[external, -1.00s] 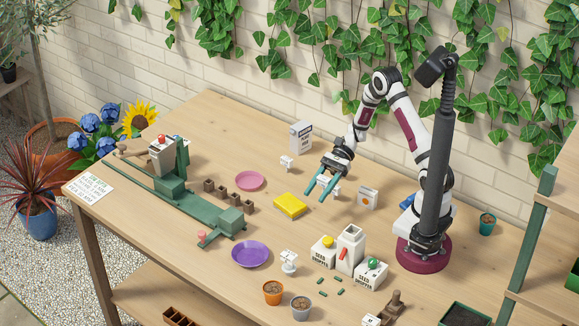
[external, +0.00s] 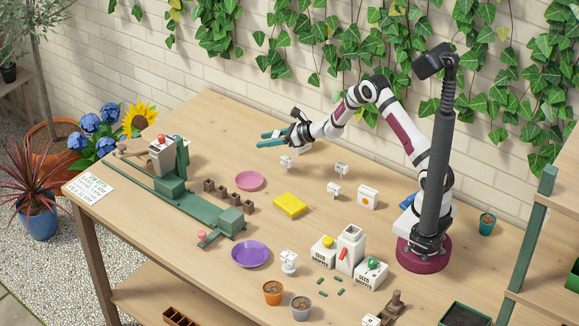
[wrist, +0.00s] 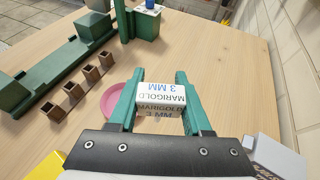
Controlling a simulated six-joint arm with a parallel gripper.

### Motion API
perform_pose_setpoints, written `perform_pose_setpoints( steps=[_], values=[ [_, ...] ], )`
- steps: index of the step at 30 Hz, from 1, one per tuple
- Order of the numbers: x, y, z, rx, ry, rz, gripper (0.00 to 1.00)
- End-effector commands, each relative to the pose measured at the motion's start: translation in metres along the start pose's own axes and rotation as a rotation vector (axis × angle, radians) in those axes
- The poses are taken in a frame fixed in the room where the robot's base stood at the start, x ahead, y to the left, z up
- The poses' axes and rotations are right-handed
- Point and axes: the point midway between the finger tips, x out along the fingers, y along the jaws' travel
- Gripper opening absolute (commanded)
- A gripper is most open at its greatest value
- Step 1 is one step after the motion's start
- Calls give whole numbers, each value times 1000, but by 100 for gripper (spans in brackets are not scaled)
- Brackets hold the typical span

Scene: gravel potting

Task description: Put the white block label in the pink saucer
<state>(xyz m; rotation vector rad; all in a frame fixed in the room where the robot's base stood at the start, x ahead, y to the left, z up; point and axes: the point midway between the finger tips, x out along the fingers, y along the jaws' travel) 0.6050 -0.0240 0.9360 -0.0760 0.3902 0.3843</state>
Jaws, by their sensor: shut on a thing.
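My gripper (external: 262,139) is stretched out towards the back of the table, above and behind the pink saucer (external: 250,181), with its teal fingers pointing left. In the wrist view the gripper (wrist: 160,76) is shut on a white block label (wrist: 161,93) printed "MARIGOLD 3 MM". The label lies between both fingers. The pink saucer (wrist: 110,102) shows there below the label, partly hidden by the left finger. In the external view the saucer looks empty, and the label is hardly visible between the fingers.
Other small white labels stand on the table (external: 286,162), (external: 341,168), (external: 334,189). A yellow block (external: 290,205) and several brown pots (external: 222,192) sit near the saucer. A green bench device (external: 171,188) is at left. A purple saucer (external: 250,254) is in front.

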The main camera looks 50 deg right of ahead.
Motion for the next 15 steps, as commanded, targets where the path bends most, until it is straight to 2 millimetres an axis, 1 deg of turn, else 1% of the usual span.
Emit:
perform_pose_setpoints(
  steps=[1,3,7,9,12,15],
  values=[
    [14,12,-5,0,3,6,0],
    [35,29,-12,-1,2,8,0],
    [69,54,-22,-2,1,7,0],
    [81,62,-25,-2,1,5,0],
    [91,68,-30,-2,1,4,0],
    [100,69,-50,1,3,3,0]
  ],
)
